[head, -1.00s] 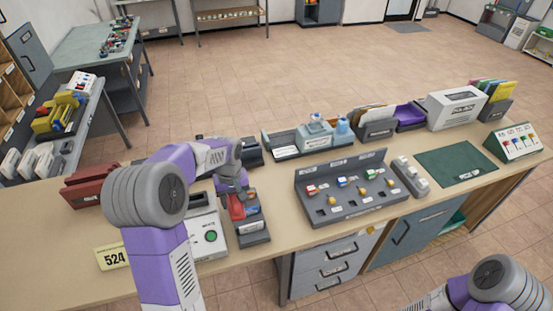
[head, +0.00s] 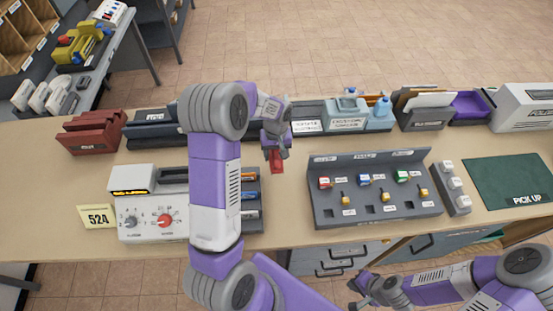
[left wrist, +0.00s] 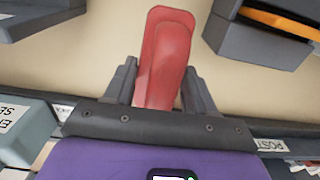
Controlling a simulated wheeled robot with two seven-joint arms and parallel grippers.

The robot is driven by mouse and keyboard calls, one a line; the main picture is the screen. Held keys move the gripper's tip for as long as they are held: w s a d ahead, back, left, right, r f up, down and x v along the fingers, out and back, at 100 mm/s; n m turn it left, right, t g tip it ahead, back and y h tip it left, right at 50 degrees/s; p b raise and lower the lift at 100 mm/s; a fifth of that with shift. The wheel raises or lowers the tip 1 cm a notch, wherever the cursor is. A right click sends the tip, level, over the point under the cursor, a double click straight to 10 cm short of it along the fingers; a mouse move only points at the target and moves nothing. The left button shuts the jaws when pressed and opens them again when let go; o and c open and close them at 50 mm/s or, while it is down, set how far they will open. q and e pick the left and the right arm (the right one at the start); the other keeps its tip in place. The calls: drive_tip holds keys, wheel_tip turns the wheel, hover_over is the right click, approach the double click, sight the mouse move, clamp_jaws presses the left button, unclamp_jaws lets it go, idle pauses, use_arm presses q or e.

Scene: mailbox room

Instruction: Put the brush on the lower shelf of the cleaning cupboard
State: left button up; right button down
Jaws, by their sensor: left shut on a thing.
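My left gripper (head: 276,150) is shut on a red, long, round-ended thing (head: 276,162), held above the counter left of the grey key panel. The left wrist view shows the red thing (left wrist: 166,55) between the fingers of my left gripper (left wrist: 160,90), its free end pointing away. I cannot tell for sure that it is the brush. My right gripper (head: 372,288) is at the lower right, in front of the counter; its jaws are too small to judge. I cannot make out a cleaning cupboard or its lower shelf.
A grey key panel (head: 375,205) stands to the right on the counter (head: 60,190). A white device with dials (head: 150,222) is at left, a grey holder (head: 247,212) beside it. Trays and boxes line the back edge. A green mat (head: 508,185) lies at right.

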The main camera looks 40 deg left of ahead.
use_arm(q)
drive_tip(key=shift+f, duration=1.9)
drive_tip(key=shift+f+b, duration=0.15)
drive_tip(key=shift+b, duration=0.2)
drive_tip(key=o, duration=1.1)
